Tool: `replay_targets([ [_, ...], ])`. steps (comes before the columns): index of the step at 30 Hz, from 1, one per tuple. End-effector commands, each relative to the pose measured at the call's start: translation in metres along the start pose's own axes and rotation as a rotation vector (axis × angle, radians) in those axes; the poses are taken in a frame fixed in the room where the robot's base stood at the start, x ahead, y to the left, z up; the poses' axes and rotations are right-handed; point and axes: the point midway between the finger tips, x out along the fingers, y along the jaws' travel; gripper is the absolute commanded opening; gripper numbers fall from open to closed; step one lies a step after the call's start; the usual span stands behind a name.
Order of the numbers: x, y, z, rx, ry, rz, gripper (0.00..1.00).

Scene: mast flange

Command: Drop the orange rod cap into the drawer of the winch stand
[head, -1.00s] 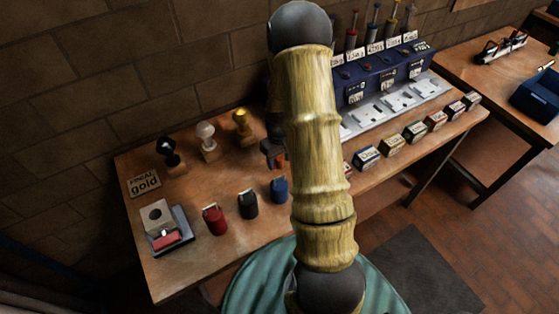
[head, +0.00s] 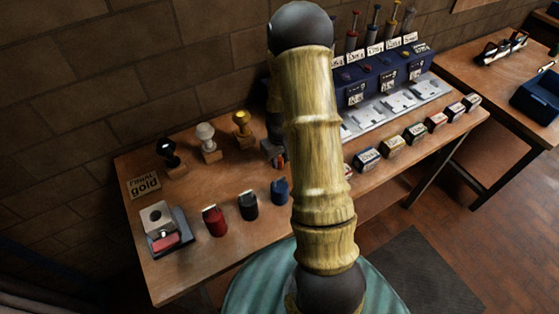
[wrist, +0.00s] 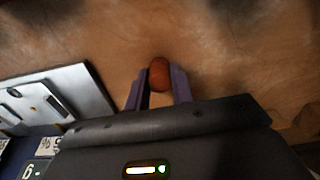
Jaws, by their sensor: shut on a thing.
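In the wrist view, an orange-brown rounded piece (wrist: 159,74), which looks like the orange rod cap, sits between the fingertips of my gripper (wrist: 158,88). The fingers are shut on it, above the wooden table top. In the head view my gripper (head: 277,156) is mostly hidden behind my arm, left of the blue stand (head: 385,76). That stand has upright rods, coloured knobs and white labels; I cannot tell for sure that it is the winch stand. I cannot make out an open drawer.
A pale metal tray with plates (head: 412,97) lies before the blue stand, with several small boxes (head: 393,146) in front. Stamps with knob handles (head: 207,142) stand at the back left. Red (head: 215,221), black (head: 248,206) and blue (head: 280,191) pots stand near the front edge.

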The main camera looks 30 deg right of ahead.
Motion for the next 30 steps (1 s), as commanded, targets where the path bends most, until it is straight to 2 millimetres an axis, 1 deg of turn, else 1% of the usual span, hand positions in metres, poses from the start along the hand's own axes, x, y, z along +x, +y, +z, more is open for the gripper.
replay_targets([
  [5,-0.019,0.001,-0.001,0.001,0.004,0.001,0.00],
  [12,-0.064,0.001,-0.001,0.001,0.006,0.002,0.00],
  [15,-0.080,0.000,-0.001,0.000,0.003,0.001,0.00],
  [18,-0.091,0.000,-0.001,0.000,0.002,0.001,0.00],
  [22,-0.096,0.000,0.000,0.000,0.000,0.000,0.00],
  [30,-0.096,0.000,0.000,0.000,0.000,0.000,0.00],
])
